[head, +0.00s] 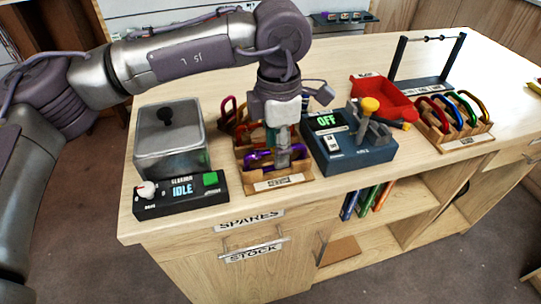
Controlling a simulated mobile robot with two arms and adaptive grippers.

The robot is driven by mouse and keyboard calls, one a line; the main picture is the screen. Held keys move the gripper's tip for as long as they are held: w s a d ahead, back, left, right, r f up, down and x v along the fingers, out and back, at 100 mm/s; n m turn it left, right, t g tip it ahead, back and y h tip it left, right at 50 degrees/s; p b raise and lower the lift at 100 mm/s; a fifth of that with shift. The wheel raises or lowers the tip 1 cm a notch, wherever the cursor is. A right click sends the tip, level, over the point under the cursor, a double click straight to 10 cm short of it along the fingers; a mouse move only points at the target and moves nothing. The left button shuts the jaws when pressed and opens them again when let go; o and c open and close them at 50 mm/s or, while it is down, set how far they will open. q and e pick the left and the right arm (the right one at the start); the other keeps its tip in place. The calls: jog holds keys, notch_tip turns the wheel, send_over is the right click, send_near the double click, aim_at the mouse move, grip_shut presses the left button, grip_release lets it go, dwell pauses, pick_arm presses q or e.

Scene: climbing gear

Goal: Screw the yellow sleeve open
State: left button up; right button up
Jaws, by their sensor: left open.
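My left gripper (283,158) points down over a wooden box (275,181) at the table's front, which holds a purple carabiner (258,156) and others. The gripper is open; its fingers partly hide the box's contents, and I cannot tell whether they touch the purple carabiner. I cannot make out a yellow sleeve on any carabiner at this size. A yellow round knob (370,105) tops the blue-grey device reading OFF (352,148), right of the gripper. My right gripper is not in view.
Left of the box stand a grey lidded container (170,142) and a black panel reading IDLE (181,196). To the right are a red tray (384,93), a wooden rack (456,133) of coloured carabiners and a dark bar frame (396,62). The far right tabletop is mostly clear.

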pick_arm(q)
jog(key=shift+r, duration=0.75)
jog(key=shift+s+d+f, duration=0.1)
jog(key=shift+s+d, duration=0.1)
jog(key=shift+s, duration=0.55)
